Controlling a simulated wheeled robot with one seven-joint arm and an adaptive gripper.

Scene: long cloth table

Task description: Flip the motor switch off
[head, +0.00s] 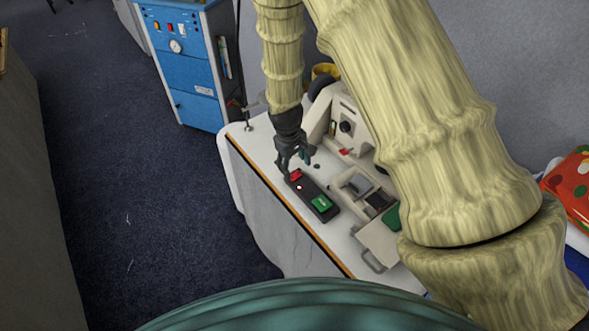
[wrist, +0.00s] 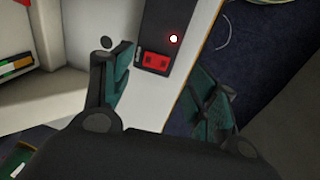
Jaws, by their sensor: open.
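The motor switch box (head: 314,196) is a dark, long block on the white table, with a red button (head: 296,175) at its far end and a green button (head: 321,203) at its near end. A small lit red light shows between them. My gripper (head: 294,160) is just above and beyond the red end, apart from it. In the wrist view the red button (wrist: 155,61) and the glowing light on the box (wrist: 150,25) lie ahead, between my spread fingers (wrist: 165,90). The green button is out of the wrist view. The gripper is open and empty.
A cream machine (head: 347,125) stands close to the right of the switch box, with trays beside it. The white table (head: 262,150) has a brown edge on the left, with dark floor beyond. A blue cabinet (head: 185,60) stands behind.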

